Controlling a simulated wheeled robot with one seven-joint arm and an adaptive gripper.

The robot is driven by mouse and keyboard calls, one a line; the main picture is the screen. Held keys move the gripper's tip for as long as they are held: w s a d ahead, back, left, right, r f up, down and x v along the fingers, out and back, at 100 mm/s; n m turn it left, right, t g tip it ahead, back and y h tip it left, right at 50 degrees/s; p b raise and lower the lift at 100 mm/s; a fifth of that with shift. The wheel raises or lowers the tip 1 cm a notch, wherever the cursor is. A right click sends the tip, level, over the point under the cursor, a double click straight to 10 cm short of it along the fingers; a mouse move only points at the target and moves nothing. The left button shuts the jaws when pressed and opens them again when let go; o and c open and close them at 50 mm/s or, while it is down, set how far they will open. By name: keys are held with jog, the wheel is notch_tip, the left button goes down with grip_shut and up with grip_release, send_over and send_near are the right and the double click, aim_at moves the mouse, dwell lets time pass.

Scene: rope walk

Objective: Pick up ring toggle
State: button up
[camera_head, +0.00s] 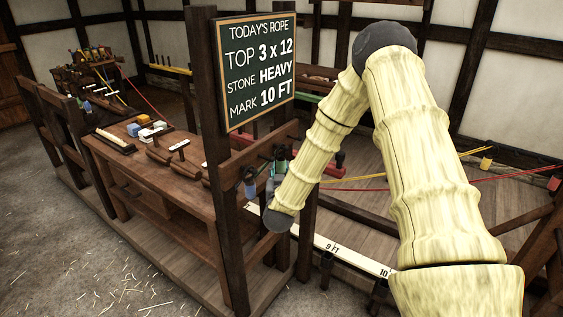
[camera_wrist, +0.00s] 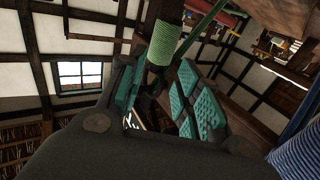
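In the head view my gripper (camera_head: 273,186) is small and partly hidden by my wrist, close to the dark post frame under the chalkboard. In the wrist view my gripper (camera_wrist: 154,88) shows teal pads on both sides with a gap between them. A green ribbed, cord-wound cylinder (camera_wrist: 167,43) shows at the far end of that gap, with a dark part below it. I cannot tell whether the pads touch it. I cannot clearly pick out the ring toggle in either view. A blue wound piece (camera_head: 250,190) hangs on the frame left of my gripper.
The chalkboard (camera_head: 260,73) hangs on the posts above my gripper. A wooden bench (camera_head: 160,184) with small blocks stands to the left. A white measuring strip (camera_head: 345,254) runs below right. A blue striped thing (camera_wrist: 299,150) is at the wrist view's right edge.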

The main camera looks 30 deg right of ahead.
aim_at(281, 164)
jog(key=x, duration=0.1)
jog(key=p+x, duration=0.1)
jog(key=x, duration=0.2)
jog(key=shift+d+f, duration=0.1)
jog(key=shift+f, duration=0.2)
jog(key=shift+w+d+p, duration=0.25)
jog(key=shift+w+p, duration=0.1)
jog(key=shift+w, duration=0.1)
jog(key=shift+c, duration=0.2)
jog(key=c, duration=0.6)
